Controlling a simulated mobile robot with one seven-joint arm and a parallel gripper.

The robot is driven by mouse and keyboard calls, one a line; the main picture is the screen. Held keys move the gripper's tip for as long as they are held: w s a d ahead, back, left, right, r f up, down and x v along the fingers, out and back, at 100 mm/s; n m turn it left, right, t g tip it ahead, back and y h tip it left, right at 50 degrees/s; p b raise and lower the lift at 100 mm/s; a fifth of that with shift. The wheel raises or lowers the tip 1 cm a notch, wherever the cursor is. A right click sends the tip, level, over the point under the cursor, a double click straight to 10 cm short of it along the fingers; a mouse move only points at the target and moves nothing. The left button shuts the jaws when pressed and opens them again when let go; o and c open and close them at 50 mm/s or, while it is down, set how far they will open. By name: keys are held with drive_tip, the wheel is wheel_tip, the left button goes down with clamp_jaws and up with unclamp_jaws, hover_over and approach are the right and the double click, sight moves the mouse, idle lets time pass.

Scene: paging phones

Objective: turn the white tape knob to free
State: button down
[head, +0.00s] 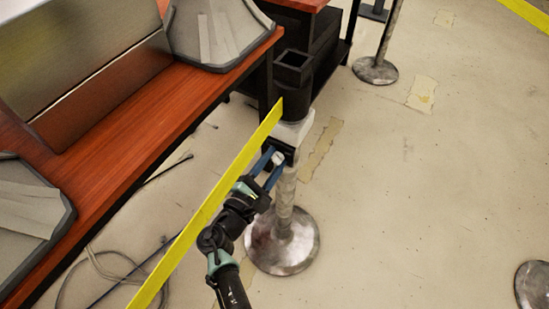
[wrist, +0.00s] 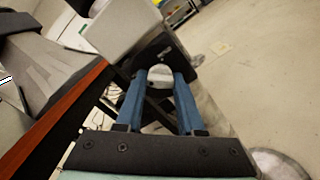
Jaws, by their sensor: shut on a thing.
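The white tape knob (wrist: 160,72) shows in the wrist view between the tips of my blue fingers, against a dark plate on the stanchion's white head (wrist: 122,32). My gripper (wrist: 160,80) is shut on the knob, one finger on each side. In the head view my gripper (head: 276,162) reaches the post just below the white head (head: 296,131); the knob is a small pale patch (head: 278,158) there, partly hidden by the fingers. The knob's marks and its turn setting cannot be read. Yellow tape (head: 215,200) runs from the head toward the lower left.
The stanchion's round base (head: 283,254) stands on the pale floor. A red-brown counter (head: 130,130) with grey panels lies to the left. Cables (head: 90,262) lie beneath it. Other stanchion bases (head: 375,70) stand further off.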

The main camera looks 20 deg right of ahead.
drive_tip(key=c, duration=0.5)
unclamp_jaws()
drive_tip(key=p+v, duration=0.2)
drive_tip(key=v, duration=1.1)
